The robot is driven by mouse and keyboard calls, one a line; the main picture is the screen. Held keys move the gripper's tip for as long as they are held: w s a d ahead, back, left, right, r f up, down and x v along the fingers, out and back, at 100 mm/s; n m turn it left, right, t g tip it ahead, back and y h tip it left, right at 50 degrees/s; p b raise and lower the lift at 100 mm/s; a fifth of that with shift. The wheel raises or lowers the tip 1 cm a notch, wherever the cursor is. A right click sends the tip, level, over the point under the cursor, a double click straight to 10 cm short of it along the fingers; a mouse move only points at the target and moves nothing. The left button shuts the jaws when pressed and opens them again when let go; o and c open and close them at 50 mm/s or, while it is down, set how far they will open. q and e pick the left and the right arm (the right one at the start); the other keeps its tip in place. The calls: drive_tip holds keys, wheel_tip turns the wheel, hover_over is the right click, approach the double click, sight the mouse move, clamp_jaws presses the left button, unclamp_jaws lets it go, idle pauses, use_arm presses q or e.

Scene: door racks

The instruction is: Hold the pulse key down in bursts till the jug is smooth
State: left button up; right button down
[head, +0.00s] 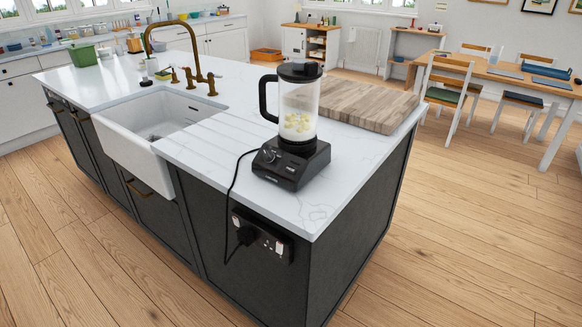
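A blender stands upright near the front right corner of the white island top. Its clear jug (299,103) sits on the black base (291,164), with a black lid (299,72) on and a black handle on the left. Pale yellow chunks (298,122) lie in the lower part of the jug, with a whitish layer around them. A round dial (269,155) and small controls show on the base's front face; I cannot make out which one is the pulse key. Neither of my grippers is in view.
A black cord runs from the base to a plug in the socket panel (262,236) on the island's side. A wooden board (362,101) lies behind the blender. The white sink (150,135) and brass tap (196,62) are to the left. The floor (460,235) at right is clear.

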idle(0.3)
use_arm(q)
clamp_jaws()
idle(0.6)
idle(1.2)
